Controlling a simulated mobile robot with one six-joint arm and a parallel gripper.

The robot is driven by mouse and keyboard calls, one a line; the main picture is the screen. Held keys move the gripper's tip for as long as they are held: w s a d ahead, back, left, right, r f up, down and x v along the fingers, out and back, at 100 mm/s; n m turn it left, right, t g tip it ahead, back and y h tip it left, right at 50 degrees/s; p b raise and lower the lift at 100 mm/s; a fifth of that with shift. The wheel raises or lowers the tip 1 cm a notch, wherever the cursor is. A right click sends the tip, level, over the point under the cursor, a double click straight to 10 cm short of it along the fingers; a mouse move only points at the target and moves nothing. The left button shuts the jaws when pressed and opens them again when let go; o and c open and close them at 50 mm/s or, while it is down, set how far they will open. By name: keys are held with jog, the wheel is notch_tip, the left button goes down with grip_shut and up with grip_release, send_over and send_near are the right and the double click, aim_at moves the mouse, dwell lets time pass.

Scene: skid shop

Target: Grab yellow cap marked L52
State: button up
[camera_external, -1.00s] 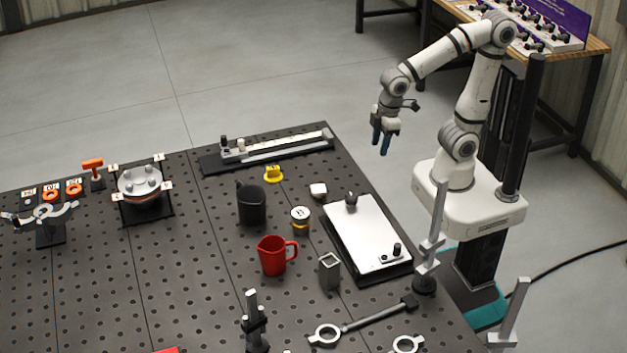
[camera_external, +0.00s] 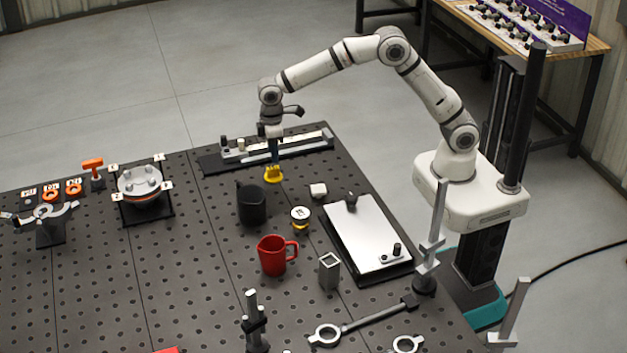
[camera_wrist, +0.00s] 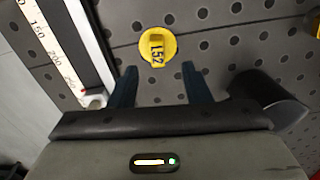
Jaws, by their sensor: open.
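The yellow cap (camera_external: 273,175) lies on the perforated dark table near its far edge. In the wrist view the yellow cap (camera_wrist: 157,47) shows its label, which reads L52, just beyond the fingertips and roughly centred between them. My gripper (camera_external: 273,158) points down over the cap in the external view. In the wrist view my gripper (camera_wrist: 157,72) has its two blue fingers apart, with nothing between them. The external view does not clearly show whether the fingers touch the cap.
A ruler fixture (camera_external: 265,152) lies close behind the cap, and a black cup (camera_external: 251,204) stands in front.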

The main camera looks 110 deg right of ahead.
aim_at(273, 167)
jog(key=f, duration=0.4)
jog(key=f+p, duration=0.1)
jog(key=f, duration=0.2)
jog(key=shift+w+d+f, duration=0.1)
jog(key=shift+d+f, duration=0.1)
jog(key=shift+f, duration=0.15)
jog(key=shift+c, duration=0.2)
grip_shut()
